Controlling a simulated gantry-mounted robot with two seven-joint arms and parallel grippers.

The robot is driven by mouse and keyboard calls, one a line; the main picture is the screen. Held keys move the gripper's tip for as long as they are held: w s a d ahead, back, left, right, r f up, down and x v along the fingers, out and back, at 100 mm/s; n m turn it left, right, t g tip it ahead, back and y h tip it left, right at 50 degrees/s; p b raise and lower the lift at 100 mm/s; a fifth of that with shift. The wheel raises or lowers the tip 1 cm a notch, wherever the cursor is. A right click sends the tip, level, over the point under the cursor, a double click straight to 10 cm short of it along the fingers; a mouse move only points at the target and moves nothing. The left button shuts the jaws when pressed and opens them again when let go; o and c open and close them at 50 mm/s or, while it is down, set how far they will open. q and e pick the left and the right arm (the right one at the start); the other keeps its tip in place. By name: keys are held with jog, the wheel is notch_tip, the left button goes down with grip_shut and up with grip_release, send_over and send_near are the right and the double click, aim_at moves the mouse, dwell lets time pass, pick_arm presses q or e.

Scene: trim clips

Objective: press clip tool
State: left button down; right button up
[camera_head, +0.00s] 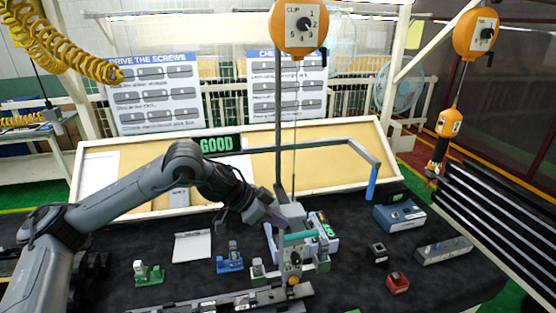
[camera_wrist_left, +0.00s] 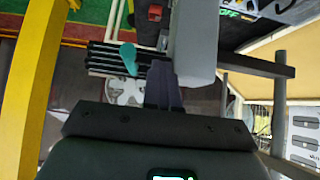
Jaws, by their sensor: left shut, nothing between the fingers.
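The clip tool (camera_head: 293,262) is a grey-green press with a teal bar handle (camera_head: 298,238) across its top, standing on the dark bench in the middle of the head view. My left gripper (camera_head: 285,216) is just above and behind the handle. Its fingers are shut with nothing between them. In the left wrist view the dark closed fingers (camera_wrist_left: 163,92) point up the picture, with a teal rounded piece (camera_wrist_left: 128,58) to their left. I cannot tell whether the fingers touch the handle. My right gripper is not in view.
An orange CLIP balancer (camera_head: 299,27) hangs above with a cable running down. A GOOD display (camera_head: 217,144) stands behind.

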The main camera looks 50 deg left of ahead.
pick_arm(q)
jog(key=shift+f+b, duration=0.3)
jog(key=shift+f, duration=0.3)
jog(key=shift+r, duration=0.1)
jog(key=r+b+v, duration=0.1)
jog(key=v, duration=0.5)
jog(key=w+d+b+v, duration=0.1)
jog(key=v, duration=0.5)
jog(key=shift+a+r+b, duration=0.15)
jog(key=shift+r+b, duration=0.25)
jog(key=shift+r, duration=0.3)
jog(key=shift+w, duration=0.1)
